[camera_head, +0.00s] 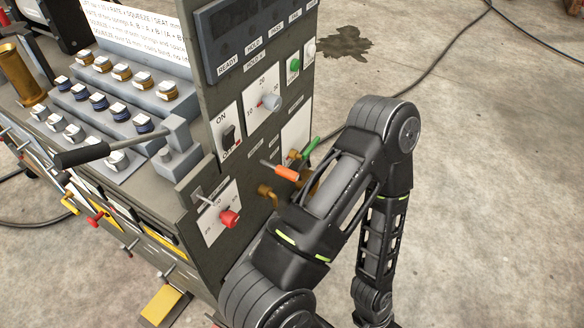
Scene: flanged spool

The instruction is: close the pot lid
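I cannot make out a pot or a pot lid in the head view. A brass-coloured upright cylinder (20,76) stands at the far left of the bench; I cannot tell whether it is part of a pot. One of my arms rises from the bottom middle, bends at the upper right and runs down to the bottom edge. It hides part of the panel's lower right. Neither of my grippers shows.
A grey control panel (259,137) with switches and knobs stands upright at centre. Left of it are a black-handled lever (82,156) and rows of capped small parts (119,97). A yellow pedal (160,305) sits low. Concrete floor (490,190) at right is mostly clear, with cables (433,62).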

